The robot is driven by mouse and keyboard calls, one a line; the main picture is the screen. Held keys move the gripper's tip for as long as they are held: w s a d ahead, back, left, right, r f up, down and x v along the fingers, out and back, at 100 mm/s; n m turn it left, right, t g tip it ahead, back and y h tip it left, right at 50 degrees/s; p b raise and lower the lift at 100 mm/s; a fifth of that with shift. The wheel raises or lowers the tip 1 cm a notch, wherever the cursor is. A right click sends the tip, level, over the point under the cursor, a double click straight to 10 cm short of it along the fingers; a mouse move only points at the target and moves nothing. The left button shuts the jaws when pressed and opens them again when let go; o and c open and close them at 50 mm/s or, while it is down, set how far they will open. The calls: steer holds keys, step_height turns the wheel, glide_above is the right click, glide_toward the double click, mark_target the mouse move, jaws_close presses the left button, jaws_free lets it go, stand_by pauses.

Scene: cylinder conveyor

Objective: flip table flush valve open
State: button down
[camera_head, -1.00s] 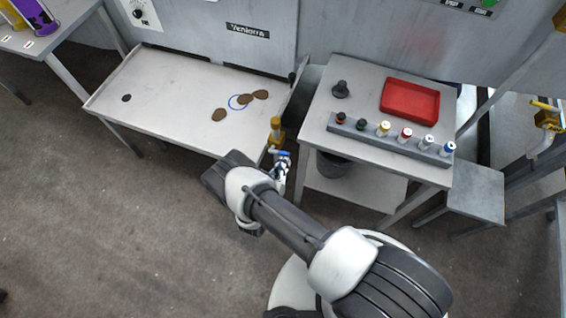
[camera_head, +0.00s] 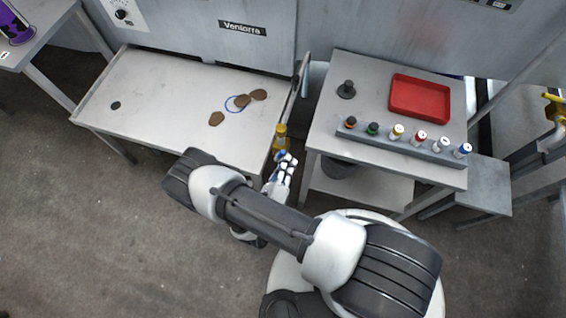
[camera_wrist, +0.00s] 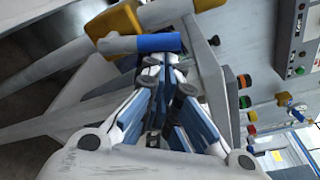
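The table flush valve (camera_head: 280,138) is a yellow fitting at the right front corner of the long grey table. In the wrist view its yellow body (camera_wrist: 118,22) is at the upper left, and its blue lever (camera_wrist: 155,42) lies sideways across the picture. My gripper (camera_head: 284,160) is just in front of the valve. In the wrist view the fingertips of my gripper (camera_wrist: 164,62) are together, right at the lever. They look shut with nothing between them; whether they touch the lever I cannot tell.
A small table (camera_head: 375,75) to the right bears a red tray (camera_head: 418,97) and a rack (camera_head: 400,144) of several capped vials. A dark bin (camera_head: 338,168) stands beneath.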

steer(key=shift+w+a+r, duration=0.2)
steer(key=shift+a+r, duration=0.3)
steer(key=shift+r, duration=0.05)
steer(key=shift+w+a+r, duration=0.1)
steer(key=shift+a+r, duration=0.05)
stand_by(0.5)
